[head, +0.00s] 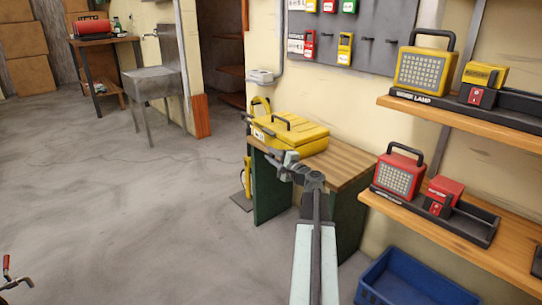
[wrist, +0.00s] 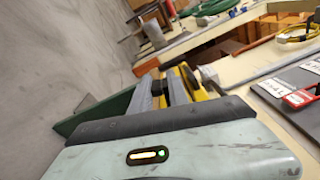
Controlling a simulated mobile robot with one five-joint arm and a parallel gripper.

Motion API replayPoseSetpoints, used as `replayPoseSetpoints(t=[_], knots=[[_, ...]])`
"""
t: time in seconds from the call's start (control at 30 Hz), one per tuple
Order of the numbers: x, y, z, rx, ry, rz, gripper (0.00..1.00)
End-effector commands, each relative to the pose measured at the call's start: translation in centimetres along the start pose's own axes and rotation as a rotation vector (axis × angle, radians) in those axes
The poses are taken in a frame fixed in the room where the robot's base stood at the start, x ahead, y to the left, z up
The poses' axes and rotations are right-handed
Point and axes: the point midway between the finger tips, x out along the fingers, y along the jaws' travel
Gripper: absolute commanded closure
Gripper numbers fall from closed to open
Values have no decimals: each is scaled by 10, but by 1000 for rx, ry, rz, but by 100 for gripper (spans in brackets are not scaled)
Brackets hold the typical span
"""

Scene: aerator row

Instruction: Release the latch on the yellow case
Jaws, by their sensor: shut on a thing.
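The yellow case (head: 300,136) lies flat on the wood-topped bench (head: 345,165), its lid down and its dark handle (head: 287,121) on top. My gripper (head: 287,158) reaches the near front edge of the case, at its latch side. In the wrist view, my gripper (wrist: 178,82) has its jaws around a small part at the yellow case (wrist: 189,82). The jaws are shut on it. The latch itself is mostly hidden by the jaws, so its position cannot be told.
A shelf (head: 465,113) at right holds a yellow lamp (head: 426,72); a red lamp (head: 399,175) stands on the lower shelf. A blue crate (head: 410,280) is on the floor below. A grey tool board (head: 365,35) hangs behind.

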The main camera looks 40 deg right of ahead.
Motion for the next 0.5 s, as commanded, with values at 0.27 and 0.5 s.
replayPoseSetpoints(t=[0.27, 0.5], knots=[[-2, 2, -2, -3, 4, 5, 65], [-2, 2, -1, -2, 2, 3, 65]])
